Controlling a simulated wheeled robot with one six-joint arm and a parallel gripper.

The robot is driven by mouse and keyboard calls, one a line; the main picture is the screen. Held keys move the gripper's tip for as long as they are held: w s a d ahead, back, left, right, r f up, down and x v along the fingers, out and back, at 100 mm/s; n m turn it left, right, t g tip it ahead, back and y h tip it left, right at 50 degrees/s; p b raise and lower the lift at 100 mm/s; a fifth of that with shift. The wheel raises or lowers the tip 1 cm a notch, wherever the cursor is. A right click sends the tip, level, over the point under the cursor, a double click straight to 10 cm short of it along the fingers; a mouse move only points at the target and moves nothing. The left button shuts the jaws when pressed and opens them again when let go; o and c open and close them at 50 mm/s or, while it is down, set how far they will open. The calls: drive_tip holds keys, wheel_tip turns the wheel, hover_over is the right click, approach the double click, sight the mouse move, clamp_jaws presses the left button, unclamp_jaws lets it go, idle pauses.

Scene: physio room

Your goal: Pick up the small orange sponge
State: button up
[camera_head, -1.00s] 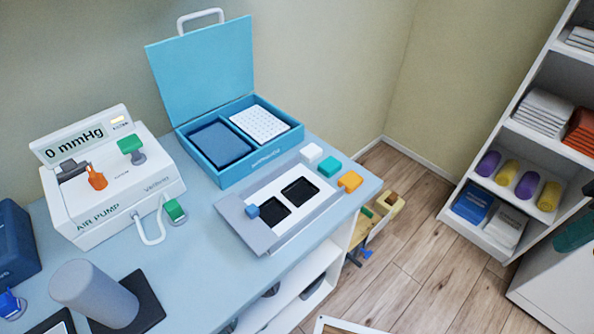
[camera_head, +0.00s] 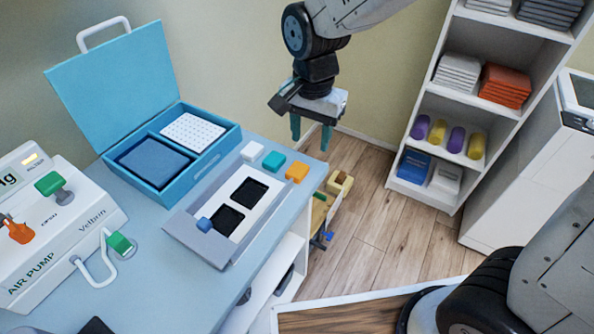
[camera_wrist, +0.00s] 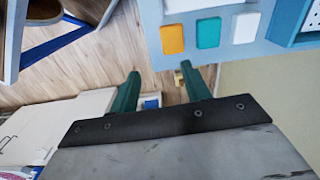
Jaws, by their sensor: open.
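The small orange sponge (camera_head: 297,172) lies on the blue table near its right edge, at the end of a row with a teal sponge (camera_head: 274,160) and a white one (camera_head: 253,150). In the wrist view the orange sponge (camera_wrist: 172,39) shows at the top, left of the teal one (camera_wrist: 208,33) and the white one (camera_wrist: 245,27). My gripper (camera_head: 311,138) points down with its green fingers apart and empty, behind and slightly right of the sponge in the head view. In the wrist view the open fingers (camera_wrist: 163,86) are below the sponge, apart from it.
A grey-white tray (camera_head: 182,222) with two black recesses and a small blue block stands beside the sponges. An open blue case (camera_head: 233,138) and a white air pump (camera_head: 85,235) are further left. White shelves (camera_head: 485,123) stand at right. Floor shows beyond the table.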

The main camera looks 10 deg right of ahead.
sight(298, 169)
drive_tip(key=shift+w+a+f+m, duration=0.15)
drive_tip(key=shift+w+a+f, duration=0.05)
drive_tip(key=shift+a+f, duration=0.35)
drive_tip(key=shift+w+a+f+m, duration=0.15)
drive_tip(key=shift+a+f, duration=0.35)
drive_tip(key=shift+a, duration=0.05)
wheel_tip(298, 169, down, 8)
drive_tip(key=shift+w+a+r, duration=0.1)
drive_tip(key=shift+r, duration=0.05)
drive_tip(key=c, duration=0.7)
drive_tip(key=shift+c, duration=0.2)
wheel_tip(298, 169, up, 10)
drive_tip(key=shift+o, duration=0.4)
